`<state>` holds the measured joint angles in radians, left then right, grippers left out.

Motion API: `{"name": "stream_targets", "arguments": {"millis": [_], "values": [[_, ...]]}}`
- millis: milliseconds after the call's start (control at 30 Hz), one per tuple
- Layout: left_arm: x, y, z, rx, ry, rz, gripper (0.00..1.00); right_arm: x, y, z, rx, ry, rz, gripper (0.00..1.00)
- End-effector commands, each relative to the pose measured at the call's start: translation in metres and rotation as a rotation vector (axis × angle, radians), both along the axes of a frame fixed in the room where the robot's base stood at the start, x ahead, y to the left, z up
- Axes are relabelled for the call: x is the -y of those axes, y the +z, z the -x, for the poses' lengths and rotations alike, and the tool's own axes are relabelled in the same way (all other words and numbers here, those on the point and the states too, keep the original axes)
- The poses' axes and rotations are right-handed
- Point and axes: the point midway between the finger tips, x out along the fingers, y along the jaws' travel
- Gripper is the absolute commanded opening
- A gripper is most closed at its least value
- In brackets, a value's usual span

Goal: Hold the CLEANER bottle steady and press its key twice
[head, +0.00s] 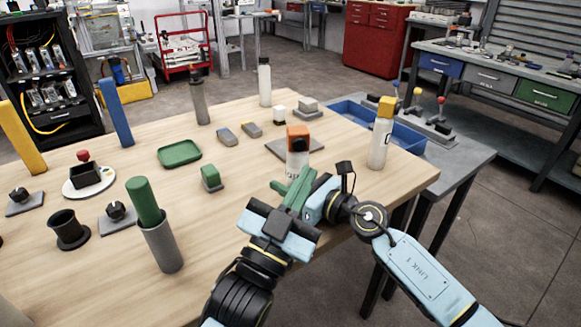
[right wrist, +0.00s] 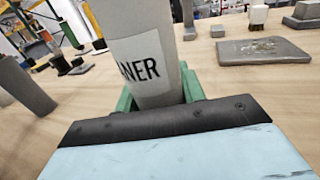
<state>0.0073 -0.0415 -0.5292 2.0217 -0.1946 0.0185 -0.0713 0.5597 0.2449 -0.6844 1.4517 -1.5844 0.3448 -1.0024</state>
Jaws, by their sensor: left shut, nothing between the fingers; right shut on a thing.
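The CLEANER bottle (head: 298,161) is pale grey with an orange top (head: 298,132), standing upright near the middle right of the table. In the right wrist view its label (right wrist: 140,70) reads "NER"; its top is out of that picture. My right gripper (right wrist: 157,95) is shut on the bottle low down, with a green finger on each side. The key itself is not clearly seen.
A flat grey plate (head: 275,147) lies just behind the bottle. A yellow-topped white bottle (head: 379,148) stands to the right, near the blue tray (head: 408,139). A green block (head: 211,178) and green tray (head: 180,153) are to the left. My two arms are close together.

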Motion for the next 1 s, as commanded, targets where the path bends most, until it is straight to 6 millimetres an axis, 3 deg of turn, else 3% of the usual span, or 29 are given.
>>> {"name": "stream_targets", "arguments": {"millis": [367, 400, 567, 867, 1000], "values": [[0.0, 0.0, 0.0, 0.0, 0.0, 0.0, 0.0, 0.0, 0.0, 0.0, 0.0, 0.0, 0.0, 0.08], [0.0, 0.0, 0.0, 0.0, 0.0, 0.0, 0.0, 0.0, 0.0, 0.0, 0.0, 0.0, 0.0, 0.42], [0.0, 0.0, 0.0, 0.0, 0.0, 0.0, 0.0, 0.0, 0.0, 0.0, 0.0, 0.0, 0.0, 0.63], [0.0, 0.0, 0.0, 0.0, 0.0, 0.0, 0.0, 0.001, 0.0, 0.001, 0.0, 0.0, 0.0, 0.65], [0.0, 0.0, 0.0, 0.0, 0.0, 0.0, 0.0, 0.01, -0.001, 0.007, 0.001, -0.002, 0.002, 0.65]]}}
